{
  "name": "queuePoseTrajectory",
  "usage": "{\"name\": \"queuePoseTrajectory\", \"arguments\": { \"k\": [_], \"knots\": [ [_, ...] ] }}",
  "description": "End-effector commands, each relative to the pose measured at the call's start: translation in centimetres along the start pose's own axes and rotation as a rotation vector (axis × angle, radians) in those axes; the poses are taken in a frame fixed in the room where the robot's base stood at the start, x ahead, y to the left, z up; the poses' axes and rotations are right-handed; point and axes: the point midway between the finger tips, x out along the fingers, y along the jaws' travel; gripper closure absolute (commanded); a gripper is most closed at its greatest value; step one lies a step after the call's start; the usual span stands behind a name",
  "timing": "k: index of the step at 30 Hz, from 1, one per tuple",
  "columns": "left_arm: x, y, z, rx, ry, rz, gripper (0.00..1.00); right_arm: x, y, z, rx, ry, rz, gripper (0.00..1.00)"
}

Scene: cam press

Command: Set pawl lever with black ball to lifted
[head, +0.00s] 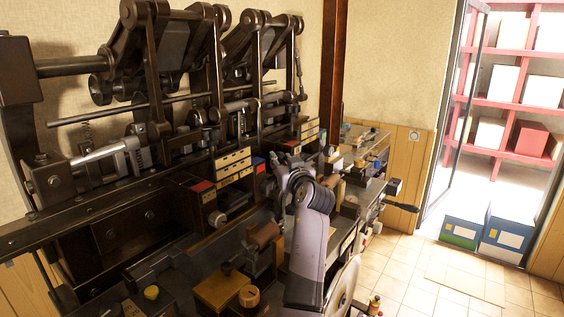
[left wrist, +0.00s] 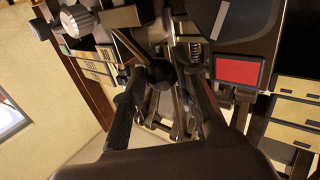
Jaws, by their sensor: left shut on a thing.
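The black ball (left wrist: 160,74) of the pawl lever sits between the fingertips of my left gripper (left wrist: 163,82) in the left wrist view. The gripper is shut on it. The thin dark lever rod (left wrist: 130,46) runs from the ball up and to the left in that picture. In the head view my grey left arm rises from the bottom middle to the machine, and its wrist hides most of the grip. I cannot make out the ball there. My right gripper is not in view.
The dark cam press (head: 170,110) with shafts and levers fills the left. Cream label blocks (head: 232,165) and a red block (head: 203,188) line its front.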

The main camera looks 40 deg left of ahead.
Motion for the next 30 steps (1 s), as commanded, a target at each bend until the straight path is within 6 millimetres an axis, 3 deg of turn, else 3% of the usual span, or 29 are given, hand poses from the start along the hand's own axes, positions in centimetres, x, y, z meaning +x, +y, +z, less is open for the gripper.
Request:
{"name": "queuePoseTrajectory", "arguments": {
  "k": [3,19,30],
  "knots": [
    [0.0,0.0,0.0,0.000,-0.001,-0.001,1.00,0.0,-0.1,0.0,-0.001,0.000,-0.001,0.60],
    [0.1,0.0,-0.2,0.008,-0.006,-0.002,1.00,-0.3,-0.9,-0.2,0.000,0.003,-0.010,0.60],
    [0.7,1.0,-1.9,0.146,-0.111,-0.005,1.00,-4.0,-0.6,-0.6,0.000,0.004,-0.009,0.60]
  ]
}}
